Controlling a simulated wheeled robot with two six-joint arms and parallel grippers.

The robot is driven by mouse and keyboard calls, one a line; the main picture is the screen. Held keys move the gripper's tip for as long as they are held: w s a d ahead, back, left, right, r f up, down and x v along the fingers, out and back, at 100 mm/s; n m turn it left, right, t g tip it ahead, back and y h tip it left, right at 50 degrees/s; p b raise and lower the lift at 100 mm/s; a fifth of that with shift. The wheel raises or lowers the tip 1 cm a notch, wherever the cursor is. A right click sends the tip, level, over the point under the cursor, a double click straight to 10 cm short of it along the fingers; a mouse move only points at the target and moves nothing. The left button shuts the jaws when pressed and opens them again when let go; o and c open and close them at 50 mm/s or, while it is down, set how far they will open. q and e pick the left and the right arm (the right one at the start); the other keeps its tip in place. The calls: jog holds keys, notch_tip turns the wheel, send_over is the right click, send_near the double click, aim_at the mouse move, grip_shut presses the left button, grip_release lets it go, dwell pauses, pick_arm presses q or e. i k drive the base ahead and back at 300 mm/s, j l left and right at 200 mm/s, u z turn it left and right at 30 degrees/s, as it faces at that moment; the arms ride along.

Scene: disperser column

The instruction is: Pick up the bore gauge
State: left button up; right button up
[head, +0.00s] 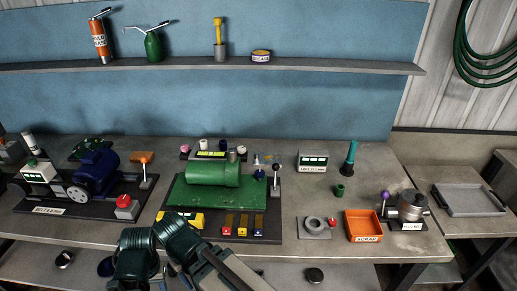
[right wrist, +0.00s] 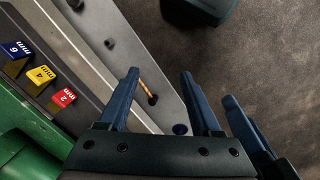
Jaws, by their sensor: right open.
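I cannot pick out the bore gauge for certain. A thin orange-brown rod with a dark round end (right wrist: 148,92) lies on the grey lower shelf in the right wrist view and may be it. My right gripper (right wrist: 160,74) is open, its blue fingers apart with nothing held between them. In the picture the rod's dark end shows between the fingertips; the height gap cannot be told. In the head view a dark green arm of mine reaches over the bench's front edge, its gripper out of sight. My left gripper is not in view.
The green machine (head: 213,174) stands on the bench behind my arm, with coloured mm blocks (right wrist: 64,97) at its front. An orange tray (head: 362,225) and a grey ring block (head: 314,228) stand to the right. A dark disc (head: 314,275) lies on the lower shelf.

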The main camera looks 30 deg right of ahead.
aim_at(353, 148)
jog(key=z, duration=1.8)
